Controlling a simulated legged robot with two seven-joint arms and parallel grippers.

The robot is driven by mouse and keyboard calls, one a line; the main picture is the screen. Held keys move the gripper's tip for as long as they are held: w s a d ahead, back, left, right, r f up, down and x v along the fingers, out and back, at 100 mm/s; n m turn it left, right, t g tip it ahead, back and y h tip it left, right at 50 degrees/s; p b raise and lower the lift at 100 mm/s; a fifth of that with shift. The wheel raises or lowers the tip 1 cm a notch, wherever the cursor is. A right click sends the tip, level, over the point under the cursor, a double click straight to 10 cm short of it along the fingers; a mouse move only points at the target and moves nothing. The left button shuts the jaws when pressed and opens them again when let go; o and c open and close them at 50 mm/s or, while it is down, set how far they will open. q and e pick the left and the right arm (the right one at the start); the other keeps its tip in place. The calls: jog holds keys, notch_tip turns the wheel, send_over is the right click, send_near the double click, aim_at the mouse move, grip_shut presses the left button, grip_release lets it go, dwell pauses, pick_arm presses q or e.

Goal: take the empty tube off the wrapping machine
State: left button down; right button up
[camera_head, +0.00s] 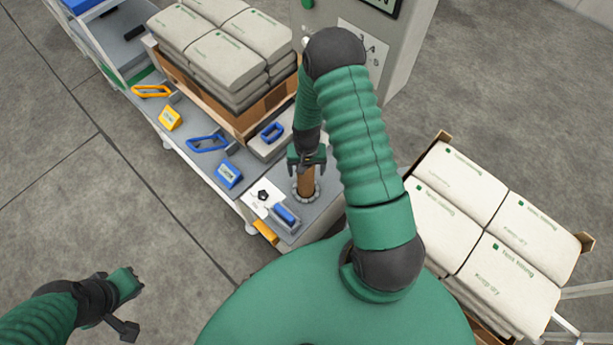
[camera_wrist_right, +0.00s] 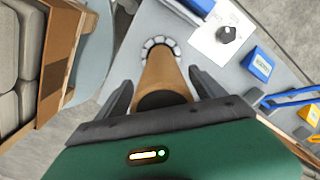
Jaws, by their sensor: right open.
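The tube (camera_head: 306,184) is a brown cardboard cylinder standing upright in a ring of grey rollers (camera_head: 317,192) on the grey machine top. My right gripper (camera_head: 308,160) is above the tube, pointing down. In the right wrist view the tube (camera_wrist_right: 165,72) rises between the two dark fingers of my right gripper (camera_wrist_right: 162,85), which are apart, with a gap visible on each side. The tube's near end shows a dark opening. My left gripper (camera_head: 127,305) is at the lower left over bare floor, its fingers spread and empty.
Beside the tube are a white panel with a black knob (camera_head: 263,195) and a blue block (camera_head: 286,215). A grey cabinet (camera_head: 400,60) stands behind my arm. The left floor is clear.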

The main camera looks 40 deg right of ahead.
jog(key=shift+w+a, duration=0.1)
jog(key=shift+a, duration=0.05)
jog(key=shift+a, duration=0.1)
jog(key=c, duration=0.4)
grip_shut()
